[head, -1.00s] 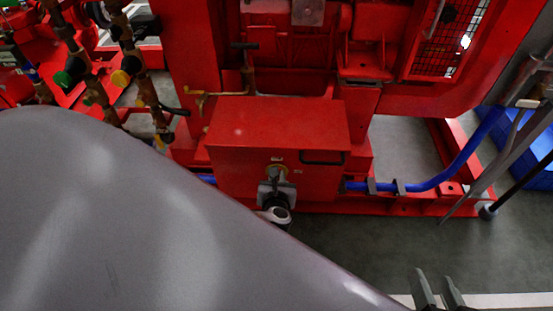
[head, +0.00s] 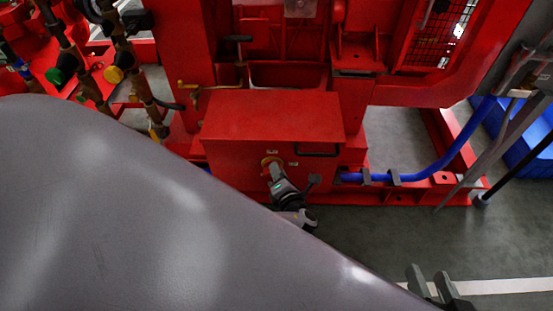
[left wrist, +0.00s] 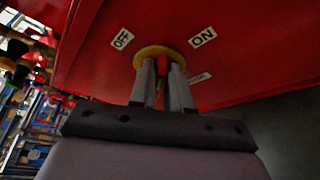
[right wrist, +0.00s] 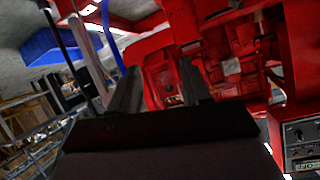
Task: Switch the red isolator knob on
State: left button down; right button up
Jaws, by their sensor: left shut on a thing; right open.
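The red isolator knob (left wrist: 173,76) sits on a round yellow plate (left wrist: 153,51) on the front of a red box (head: 232,160). In the left wrist view an OFF label (left wrist: 122,39) is left of the plate and an ON label (left wrist: 203,36) is right of it. My left gripper (head: 275,168) is shut on the knob, its fingers on both sides and hiding much of it. I cannot tell exactly which label the knob points to. My right gripper (head: 432,280) is open and empty, low at the right, away from the box.
A black handle (head: 316,151) is on the box, right of the knob. A blue hose (head: 430,180) runs right from the box. Brass valves and pipes (head: 125,60) stand at the left.

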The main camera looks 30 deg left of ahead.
pick_arm(q)
jog(key=m+y+b, duration=0.1)
jog(key=m+b, duration=0.1)
jog(key=f+m+y+b, duration=0.1)
jog(key=m+b, duration=0.1)
jog(key=m, duration=0.1)
jog(key=shift+f+m+t, duration=0.15)
jog(key=shift+m+t, duration=0.15)
jog(key=shift+t, duration=0.1)
pick_arm(e)
jog(key=shift+w+a+f+t+y, duration=0.1)
jog(key=shift+w+a+t+y, duration=0.15)
jog(key=shift+a+y, duration=0.25)
jog(key=shift+w+a+t+y, duration=0.15)
jog(key=shift+w+a+y, duration=0.05)
jog(key=shift+a+y, duration=0.25)
pick_arm(q)
jog(key=shift+a+y, duration=0.15)
jog(key=shift+y, duration=0.25)
jog(key=c, duration=1.2)
grip_release()
jog(key=shift+o, duration=0.2)
jog(key=shift+d, duration=0.2)
pick_arm(e)
jog(key=shift+d, duration=0.1)
